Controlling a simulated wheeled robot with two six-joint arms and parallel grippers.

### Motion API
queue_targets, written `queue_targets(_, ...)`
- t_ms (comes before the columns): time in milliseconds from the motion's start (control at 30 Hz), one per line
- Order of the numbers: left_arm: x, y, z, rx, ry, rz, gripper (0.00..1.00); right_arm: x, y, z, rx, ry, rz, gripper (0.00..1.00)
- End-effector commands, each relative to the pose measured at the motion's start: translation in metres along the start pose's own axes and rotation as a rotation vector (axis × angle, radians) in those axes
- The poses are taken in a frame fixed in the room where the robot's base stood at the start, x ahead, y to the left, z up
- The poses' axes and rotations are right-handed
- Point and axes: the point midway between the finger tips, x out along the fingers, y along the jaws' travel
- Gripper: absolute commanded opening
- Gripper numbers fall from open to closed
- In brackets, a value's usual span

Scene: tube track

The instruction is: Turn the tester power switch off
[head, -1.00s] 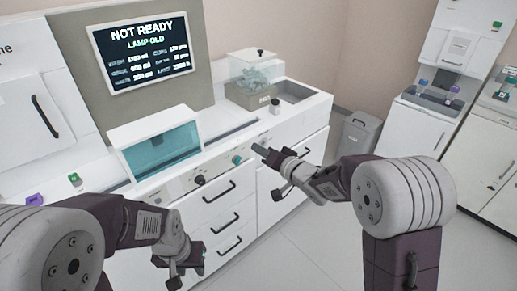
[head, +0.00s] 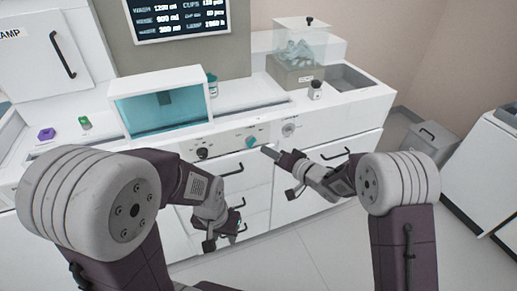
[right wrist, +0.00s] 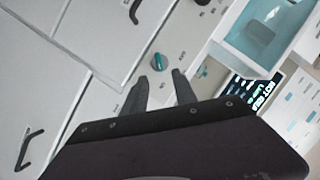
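The white control panel (head: 222,146) on the counter front carries a black knob (head: 202,153), a teal knob (head: 252,142) and a pale round fitting (head: 290,129). Its labels are too small to read, so I cannot tell which is the power switch. My right gripper (head: 270,151) is just in front of the panel, near the teal knob. In the right wrist view its fingers (right wrist: 161,84) are apart with nothing between them, and the teal knob (right wrist: 158,62) shows just beyond them. My left gripper (head: 224,232) hangs low before the drawers; its fingers are unclear.
A teal-windowed box (head: 160,103) stands on the counter behind the panel, below a screen (head: 178,18) cut off by the top edge. A clear bin (head: 300,45) and a small jar (head: 315,91) stand to the right. Drawer handles jut out below the panel.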

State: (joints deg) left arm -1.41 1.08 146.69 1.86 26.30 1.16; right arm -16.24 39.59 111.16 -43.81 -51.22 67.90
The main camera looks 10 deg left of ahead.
Motion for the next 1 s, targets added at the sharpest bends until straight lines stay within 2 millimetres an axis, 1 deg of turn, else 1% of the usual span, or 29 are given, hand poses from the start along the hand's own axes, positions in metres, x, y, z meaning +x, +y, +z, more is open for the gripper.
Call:
queue_targets(133,0.001,0.000,0.000,0.000,0.000,0.000,0.36,0.002,0.000,0.001,-0.001,-0.001,-0.002,0.34)
queue_targets(233,0.003,0.000,0.000,0.000,0.001,0.000,0.36,0.011,0.000,0.002,-0.002,-0.001,-0.003,0.34)
queue_targets(500,0.012,0.000,0.001,0.000,0.000,0.000,0.36,0.067,0.000,0.002,-0.003,0.000,-0.004,0.34)
queue_targets(600,0.013,0.000,0.001,0.000,0.000,0.000,0.36,0.081,0.000,0.001,-0.002,0.000,-0.003,0.34)
queue_targets(733,0.014,0.000,0.001,0.000,0.000,0.000,0.36,0.090,-0.001,0.001,-0.001,0.000,-0.002,0.34)
queue_targets(967,0.014,0.000,0.001,0.000,0.000,0.000,0.36,0.091,-0.001,0.000,0.000,0.001,-0.001,0.34)
queue_targets(1000,0.014,0.000,0.001,0.000,0.000,0.000,0.36,0.091,-0.001,0.000,0.000,0.001,-0.001,0.28)
